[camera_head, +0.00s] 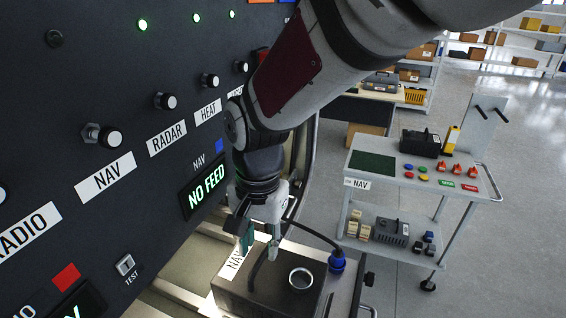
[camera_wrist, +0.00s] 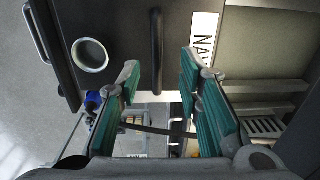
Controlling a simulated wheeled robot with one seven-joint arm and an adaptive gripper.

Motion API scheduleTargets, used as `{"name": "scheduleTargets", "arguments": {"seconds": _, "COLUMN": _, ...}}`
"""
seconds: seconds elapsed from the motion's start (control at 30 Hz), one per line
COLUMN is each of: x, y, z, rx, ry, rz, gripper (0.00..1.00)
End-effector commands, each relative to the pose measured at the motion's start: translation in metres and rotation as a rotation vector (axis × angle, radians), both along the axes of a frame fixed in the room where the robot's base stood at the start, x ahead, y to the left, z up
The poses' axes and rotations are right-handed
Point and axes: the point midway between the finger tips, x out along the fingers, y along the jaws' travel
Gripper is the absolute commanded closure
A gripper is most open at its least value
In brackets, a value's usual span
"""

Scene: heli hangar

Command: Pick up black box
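A dark box (camera_head: 262,303) with a white NAV label (camera_head: 236,262) sits below my gripper in the head view. It has a bar handle and a round metal-rimmed port (camera_head: 300,279) on top. In the wrist view the dark box (camera_wrist: 120,20) fills the upper part, with its handle (camera_wrist: 156,50) between my fingers. My gripper (camera_head: 259,243) is open, with green-padded fingers (camera_wrist: 160,75) on either side of the handle; I cannot tell whether they touch it. Another black box (camera_head: 420,143) stands on the cart's top shelf.
A dark panel with knobs and a NO FEED display (camera_head: 206,185) rises close on the left. A cable with a blue connector (camera_head: 336,262) is beside the NAV box. Floor beyond is open.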

Motion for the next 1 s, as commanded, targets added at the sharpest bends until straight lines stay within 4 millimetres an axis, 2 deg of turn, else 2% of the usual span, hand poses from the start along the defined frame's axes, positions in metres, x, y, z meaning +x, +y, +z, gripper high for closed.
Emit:
{"name": "scheduleTargets", "arguments": {"seconds": 0.2, "x": -0.003, "y": -0.002, "z": -0.032, "rx": -0.003, "ry": 0.003, "rz": 0.001, "gripper": 0.67}}
{"name": "scheduleTargets", "arguments": {"seconds": 0.3, "x": -0.003, "y": -0.001, "z": -0.042, "rx": -0.003, "ry": 0.002, "rz": 0.000, "gripper": 0.67}}
{"name": "scheduleTargets", "arguments": {"seconds": 0.57, "x": -0.002, "y": -0.001, "z": -0.045, "rx": -0.001, "ry": 0.000, "rz": 0.000, "gripper": 0.67}}
{"name": "scheduleTargets", "arguments": {"seconds": 0.6, "x": -0.002, "y": -0.001, "z": -0.045, "rx": -0.001, "ry": 0.000, "rz": 0.000, "gripper": 0.70}}
{"name": "scheduleTargets", "arguments": {"seconds": 0.73, "x": -0.002, "y": -0.001, "z": -0.045, "rx": -0.001, "ry": -0.001, "rz": 0.000, "gripper": 0.99}}
{"name": "scheduleTargets", "arguments": {"seconds": 1.0, "x": -0.002, "y": 0.000, "z": -0.044, "rx": 0.001, "ry": -0.003, "rz": 0.001, "gripper": 1.00}}
